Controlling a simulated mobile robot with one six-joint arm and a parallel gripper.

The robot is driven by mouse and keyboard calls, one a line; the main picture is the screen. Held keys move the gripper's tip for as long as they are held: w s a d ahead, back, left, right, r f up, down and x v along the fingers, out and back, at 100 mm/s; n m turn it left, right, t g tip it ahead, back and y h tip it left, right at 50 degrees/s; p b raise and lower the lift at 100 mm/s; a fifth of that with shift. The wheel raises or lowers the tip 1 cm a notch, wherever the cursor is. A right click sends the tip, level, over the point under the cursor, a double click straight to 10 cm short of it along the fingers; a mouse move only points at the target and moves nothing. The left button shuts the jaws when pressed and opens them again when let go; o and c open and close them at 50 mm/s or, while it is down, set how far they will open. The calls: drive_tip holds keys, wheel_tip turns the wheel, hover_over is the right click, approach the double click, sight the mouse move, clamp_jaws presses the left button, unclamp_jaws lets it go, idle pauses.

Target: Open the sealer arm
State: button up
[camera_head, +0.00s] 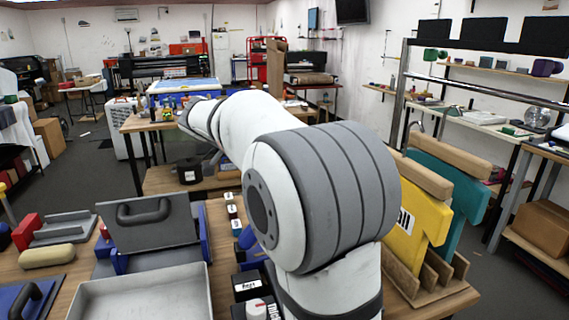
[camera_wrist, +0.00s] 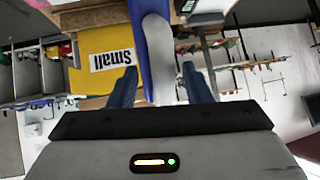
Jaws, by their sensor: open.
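No part is clearly marked as the sealer arm. A grey panel with a dark handle (camera_head: 143,211) stands tilted on a blue-sided base on the table, left of my arm in the head view. A low grey device with a red block (camera_head: 27,231) lies further left. I cannot tell which is the sealer. My gripper (camera_wrist: 161,88) is open in the wrist view. A blue and pale grey bar (camera_wrist: 158,45) shows between its fingers, but I cannot tell whether it is touching them. In the head view my arm reaches away toward the back and the fingers are not visible.
A grey tray (camera_head: 140,296) lies on the table in front. Yellow (camera_head: 425,215) and teal (camera_head: 463,190) boards stand in a wooden rack at right. A yellow board marked "Small" (camera_wrist: 92,78) shows in the wrist view. A blue plate with a dark handle (camera_head: 14,298) lies front left.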

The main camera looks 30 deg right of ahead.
drive_tip(key=v, duration=0.7)
drive_tip(key=shift+a+r, duration=0.2)
drive_tip(key=shift+a, duration=0.05)
drive_tip(key=s+a+f+n+y, duration=0.4)
drive_tip(key=s+f+n+y, duration=0.1)
drive_tip(key=s+f+n, duration=0.4)
drive_tip(key=s+a+f+n+t+y, duration=0.1)
drive_tip(key=s+a+f+n+y, duration=0.2)
drive_tip(key=s+f+n, duration=0.6)
drive_tip(key=s+f+y, duration=0.2)
drive_tip(key=s+f, duration=0.3)
drive_tip(key=shift+a+f+n+t, duration=0.25)
drive_tip(key=shift+a+n+t, duration=0.05)
drive_tip(key=shift+a+n, duration=0.1)
drive_tip(key=shift+s, duration=0.1)
drive_tip(key=shift+c, duration=0.8)
